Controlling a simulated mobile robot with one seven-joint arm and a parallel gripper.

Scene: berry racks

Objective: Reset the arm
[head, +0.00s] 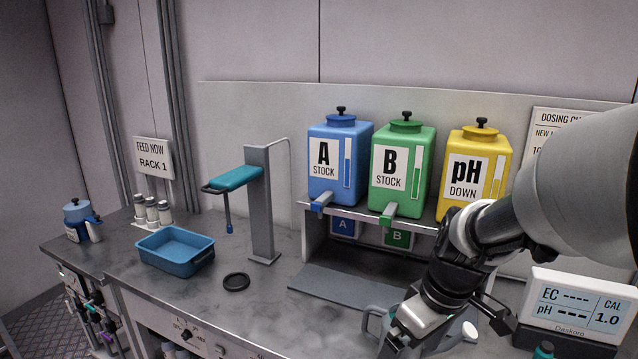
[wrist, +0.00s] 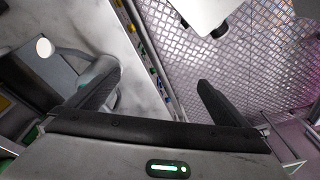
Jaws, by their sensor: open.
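My gripper (head: 398,338) is at the lower right of the head view, low over the front of the bench, with my arm reaching in from the right. In the wrist view its two dark fingers stand wide apart and my gripper (wrist: 160,92) is open with nothing between them. A grey jug (head: 374,318) stands on the bench behind my gripper and is partly hidden by it. The jug also shows at the left of the wrist view (wrist: 62,68), near the left finger; I cannot tell if they touch.
Blue, green and yellow stock tanks (head: 404,155) stand on a shelf. A meter (head: 575,305) stands at the right. The wrist view shows metal floor (wrist: 265,60) beyond the bench edge.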

